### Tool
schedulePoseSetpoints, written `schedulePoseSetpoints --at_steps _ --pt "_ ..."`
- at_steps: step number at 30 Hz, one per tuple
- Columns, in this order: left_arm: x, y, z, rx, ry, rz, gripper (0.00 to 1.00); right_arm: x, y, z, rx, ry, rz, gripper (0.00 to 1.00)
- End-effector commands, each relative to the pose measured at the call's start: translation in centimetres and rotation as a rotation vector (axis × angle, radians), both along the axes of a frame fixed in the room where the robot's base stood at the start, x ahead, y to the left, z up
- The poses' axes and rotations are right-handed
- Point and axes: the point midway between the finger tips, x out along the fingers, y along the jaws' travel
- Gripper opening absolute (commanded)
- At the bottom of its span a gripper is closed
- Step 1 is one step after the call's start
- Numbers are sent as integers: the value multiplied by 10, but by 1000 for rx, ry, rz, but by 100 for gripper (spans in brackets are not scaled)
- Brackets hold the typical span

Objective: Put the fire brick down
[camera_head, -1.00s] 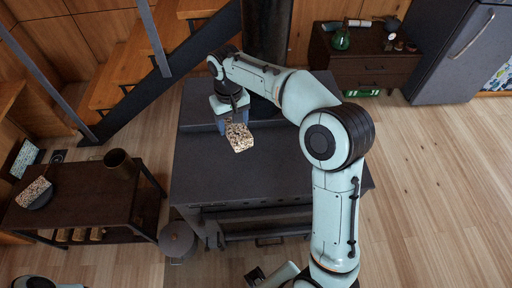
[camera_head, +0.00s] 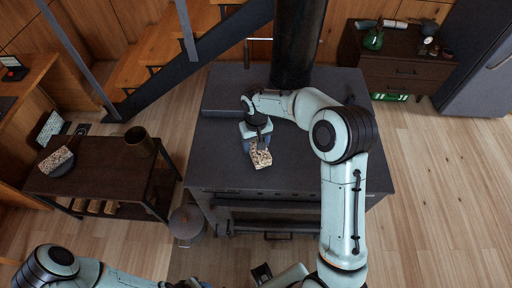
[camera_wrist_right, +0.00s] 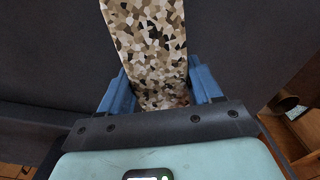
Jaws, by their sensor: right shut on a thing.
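The fire brick (camera_head: 261,158) is a speckled tan, brown and white block over the dark stove top (camera_head: 300,150) in the head view. My right gripper (camera_head: 257,147) is shut on it, and the brick sticks out past the fingers. In the right wrist view the brick (camera_wrist_right: 150,45) stands between the two blue fingers of the right gripper (camera_wrist_right: 160,90). I cannot tell whether its underside touches the stove top. My left arm (camera_head: 70,268) shows at the lower left, but its gripper is not clearly in view.
A dark side table (camera_head: 100,165) at the left bears a similar speckled block (camera_head: 55,160) and a dark cylindrical pot (camera_head: 139,141). A lidded pot (camera_head: 187,222) stands on the floor by the stove. A stovepipe (camera_head: 298,45) rises at the back. Much of the stove top is clear.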

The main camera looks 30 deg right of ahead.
Motion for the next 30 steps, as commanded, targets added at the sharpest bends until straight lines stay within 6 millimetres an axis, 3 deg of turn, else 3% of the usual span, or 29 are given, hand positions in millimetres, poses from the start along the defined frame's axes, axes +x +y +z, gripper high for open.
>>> schedulePoseSetpoints --at_steps 6,17,18,20,30 --pt "-1 0 -2 0 1 0 43 0 0 -29 0 0 0 9" --pt "-2 0 -4 0 2 0 43 0 0 -33 0 -2 0 9" --pt "-3 0 -4 0 3 0 43 0 0 -35 0 0 0 67" --pt "-2 0 -4 0 2 0 43 0 0 -34 0 0 0 87" --pt "-1 0 -2 1 1 0 43 0 0 -31 0 0 0 90"
